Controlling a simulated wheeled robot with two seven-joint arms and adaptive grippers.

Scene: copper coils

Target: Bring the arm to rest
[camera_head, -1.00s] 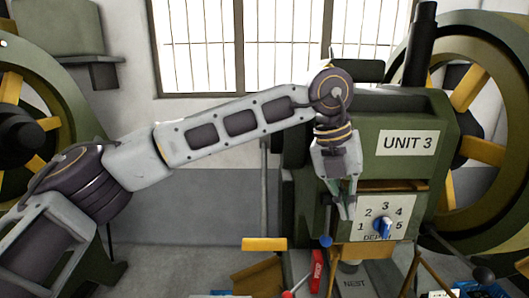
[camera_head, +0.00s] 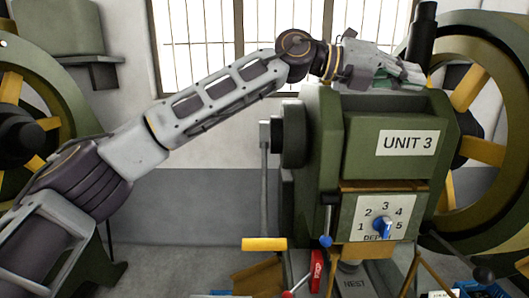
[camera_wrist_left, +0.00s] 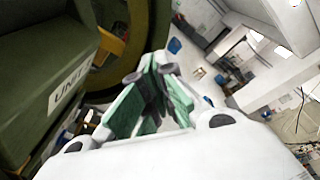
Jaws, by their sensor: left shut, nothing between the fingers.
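My left arm (camera_head: 215,102) comes in from the left and reaches up to the right. Its left gripper (camera_head: 415,78) is above and in front of the top of the green machine marked UNIT 3 (camera_head: 370,125), pointing right. The gripper is shut and empty. In the left wrist view the green-padded fingers (camera_wrist_left: 152,100) are together, with the UNIT label (camera_wrist_left: 70,88) of the machine at the left. My right gripper is not in view.
The machine's front has a dial plate with a blue knob (camera_head: 383,224). A yellow-handled lever (camera_head: 264,244) stands out at its left. A large green wheel with yellow spokes (camera_head: 478,150) is at the right. Another wheel (camera_head: 40,130) is at the left.

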